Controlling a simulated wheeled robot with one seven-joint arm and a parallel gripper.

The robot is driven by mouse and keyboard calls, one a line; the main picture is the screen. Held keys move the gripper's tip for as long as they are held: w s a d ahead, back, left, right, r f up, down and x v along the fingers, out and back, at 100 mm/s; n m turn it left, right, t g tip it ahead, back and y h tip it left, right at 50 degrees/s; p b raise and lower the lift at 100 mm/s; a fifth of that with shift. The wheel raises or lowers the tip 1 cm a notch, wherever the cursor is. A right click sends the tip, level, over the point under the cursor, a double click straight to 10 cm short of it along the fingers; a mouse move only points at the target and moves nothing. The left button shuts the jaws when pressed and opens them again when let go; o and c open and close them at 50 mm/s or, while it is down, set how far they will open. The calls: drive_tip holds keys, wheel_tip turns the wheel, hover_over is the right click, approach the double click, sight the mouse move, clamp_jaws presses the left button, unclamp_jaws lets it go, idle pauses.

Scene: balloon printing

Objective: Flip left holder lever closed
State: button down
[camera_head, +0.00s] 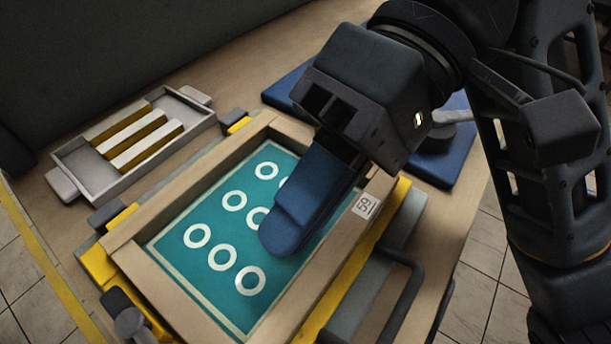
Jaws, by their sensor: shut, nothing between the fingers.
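My gripper (281,240) has blue fingers pressed together with nothing between them. It hangs over the teal panel (258,169) of the printing frame (190,187), and I cannot tell its exact height above it. A dark grey lever with a rounded knob (131,322) stands at the frame's lower left corner, by a black and yellow clamp block, partly cut by the picture edge. Another grey rounded knob (452,117) shows at the upper right, partly behind my arm. My gripper is apart from both. I cannot tell for certain which one is the left holder lever.
A grey tray (67,158) with white and yellow bars stands at the upper left of the wooden table (235,84). Blue plates (436,170) lie at the upper right, partly behind my arm. A dark handle (405,300) sticks out along the frame's right side.

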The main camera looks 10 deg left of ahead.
sight(136, 330)
drive_tip(key=x, duration=0.5)
drive_tip(key=r+x, duration=0.1)
drive_tip(key=x, duration=0.2)
drive_tip(key=shift+s+a+f+b, duration=0.1)
drive_tip(key=shift+s+a+b, duration=0.2)
drive_tip(key=shift+s+b, duration=0.15)
drive_tip(key=shift+s+a, duration=0.25)
drive_tip(key=shift+s, duration=0.15)
drive_tip(key=shift+p, duration=0.3)
